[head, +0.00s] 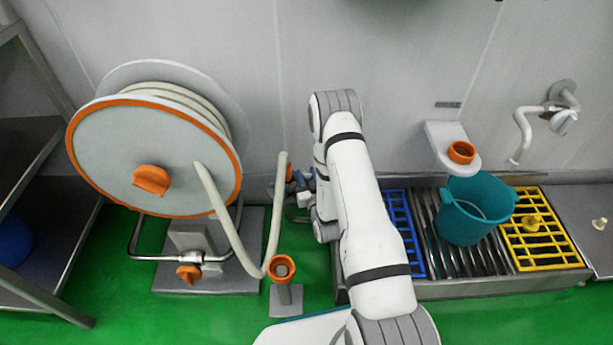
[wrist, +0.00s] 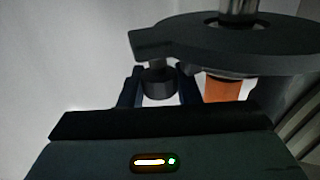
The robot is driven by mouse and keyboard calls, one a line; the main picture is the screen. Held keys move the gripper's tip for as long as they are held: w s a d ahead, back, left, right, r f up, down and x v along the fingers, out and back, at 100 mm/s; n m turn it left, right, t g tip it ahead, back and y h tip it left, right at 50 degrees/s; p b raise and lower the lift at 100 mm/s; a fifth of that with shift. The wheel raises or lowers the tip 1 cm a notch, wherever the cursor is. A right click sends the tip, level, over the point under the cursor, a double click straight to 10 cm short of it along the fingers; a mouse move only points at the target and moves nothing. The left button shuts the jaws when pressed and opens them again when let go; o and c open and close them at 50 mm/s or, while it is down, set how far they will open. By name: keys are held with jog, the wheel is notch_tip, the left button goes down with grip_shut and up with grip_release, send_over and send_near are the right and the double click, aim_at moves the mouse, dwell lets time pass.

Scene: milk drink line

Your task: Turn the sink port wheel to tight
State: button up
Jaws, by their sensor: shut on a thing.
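In the wrist view a dark wheel (wrist: 245,40) with a lobe to the left fills the upper right, and I take it for the sink port wheel. A short round dark knob (wrist: 158,82) hangs below the lobe. My gripper (wrist: 158,98) has its two dark blue fingers on either side of this knob and is shut on it. An orange collar (wrist: 223,88) stands under the wheel, right of the fingers. In the head view my gripper (head: 303,190) is by the wall, left of the sink; my arm hides much of the wheel there, and its tightness cannot be told.
A hose reel (head: 150,155) stands left, its pale hose (head: 273,225) rising close beside my gripper. An orange-topped stand (head: 282,268) is in front. Right of my arm are the sink grates (head: 405,220), a teal bucket (head: 470,215), a wall holder (head: 450,145) and a tap (head: 523,130).

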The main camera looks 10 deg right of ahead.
aim_at(309, 179)
dwell(0.3)
jog(key=o, duration=0.7)
jog(key=s+p, duration=0.2)
jog(key=s, duration=0.5)
jog(key=shift+s+d, duration=0.2)
jog(key=shift+s, duration=0.2)
